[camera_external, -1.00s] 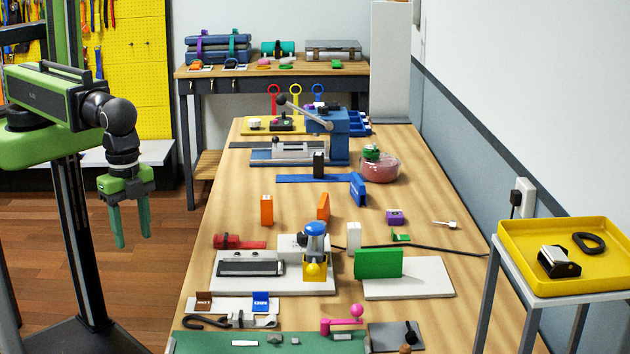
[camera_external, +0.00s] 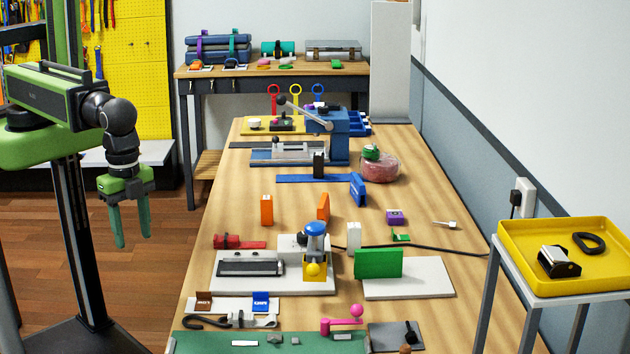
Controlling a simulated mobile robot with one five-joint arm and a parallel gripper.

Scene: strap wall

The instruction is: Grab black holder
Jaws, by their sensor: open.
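My gripper (camera_external: 132,238) hangs at the left, pointing down, with its two green fingers apart and nothing between them. It is over the floor, left of the long wooden table (camera_external: 300,205) and well apart from everything on it. A small upright black block (camera_external: 319,164) stands on a blue strip in the middle of the table. A small black piece (camera_external: 410,333) sits on a dark grey plate at the near right corner. I cannot tell for sure which of these is the black holder.
A white plate with a blue-knobbed press (camera_external: 316,240) and a green block (camera_external: 379,263) occupy the near half of the table. Orange blocks (camera_external: 267,210) stand mid-table. A yellow tray (camera_external: 570,285) with a black and silver buckle is at the right. A back table (camera_external: 270,72) holds rolled straps.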

